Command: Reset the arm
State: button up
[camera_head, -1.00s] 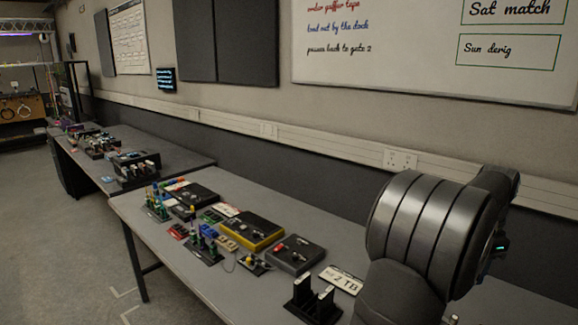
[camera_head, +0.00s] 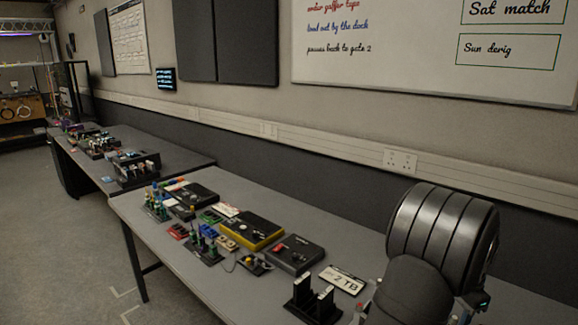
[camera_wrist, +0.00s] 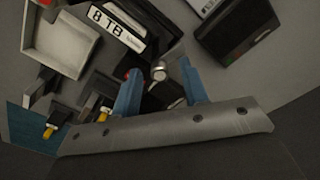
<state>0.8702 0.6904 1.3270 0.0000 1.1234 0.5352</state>
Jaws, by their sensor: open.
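My gripper (camera_wrist: 160,92) shows in the wrist view, with two blue fingers apart above the tabletop items. Nothing is clearly held between them; a small silver round knob shows in the gap, seemingly on a dark item beyond. A label reading 8 TB (camera_wrist: 117,27) lies past the fingers at upper left. In the head view my dark arm fills the lower right, and the gripper itself is hidden or out of frame there.
The near table (camera_head: 228,293) holds a yellow-edged box (camera_head: 252,233), a dark box (camera_head: 295,254), a 2 TB label (camera_head: 343,280) and a black upright holder (camera_head: 313,299). A light tray (camera_wrist: 62,42) shows in the wrist view. The table's front left is bare.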

jog(key=n, duration=1.2)
jog(key=shift+n, duration=1.6)
